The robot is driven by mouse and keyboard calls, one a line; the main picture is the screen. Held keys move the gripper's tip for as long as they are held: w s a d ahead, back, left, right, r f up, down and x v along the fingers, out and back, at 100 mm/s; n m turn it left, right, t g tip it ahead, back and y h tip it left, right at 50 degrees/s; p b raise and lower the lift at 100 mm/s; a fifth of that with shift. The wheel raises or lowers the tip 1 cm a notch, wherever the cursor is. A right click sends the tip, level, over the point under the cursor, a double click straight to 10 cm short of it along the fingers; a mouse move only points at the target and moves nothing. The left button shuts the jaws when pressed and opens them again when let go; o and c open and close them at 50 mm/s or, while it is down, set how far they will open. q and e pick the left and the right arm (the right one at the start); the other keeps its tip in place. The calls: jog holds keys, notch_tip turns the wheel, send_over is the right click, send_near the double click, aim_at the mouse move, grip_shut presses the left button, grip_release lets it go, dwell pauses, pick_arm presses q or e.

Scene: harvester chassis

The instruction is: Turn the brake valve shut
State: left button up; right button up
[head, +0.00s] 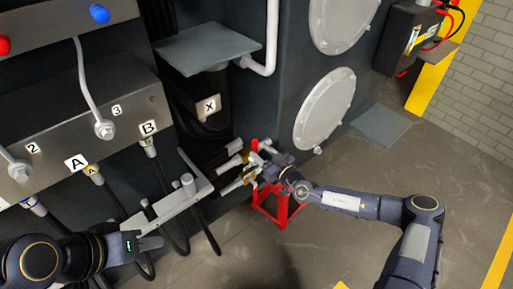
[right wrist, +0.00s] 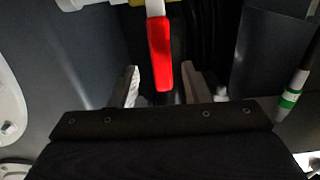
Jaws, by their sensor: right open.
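The brake valve's red handle (right wrist: 160,55) hangs from a pale stem with a yellow part at the top of the right wrist view. In the head view a small red part (head: 254,145) shows beside the pipes, partly hidden by my gripper. My right gripper (head: 256,168) is at the valve area. In the right wrist view its open fingers (right wrist: 160,88) stand to the left and right of the handle's lower end, with gaps on both sides; contact is not visible. My left gripper (head: 150,243) is at the lower left, away from the valve; its opening is unclear.
A red stand (head: 277,207) is on the floor below my right gripper. A grey bracket (head: 170,205) and black hoses lie near my left gripper. Labelled panels (head: 105,125) fill the left, and round covers (head: 325,108) the wall behind. Floor at right is clear.

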jog(key=v, duration=0.4)
dwell(0.4)
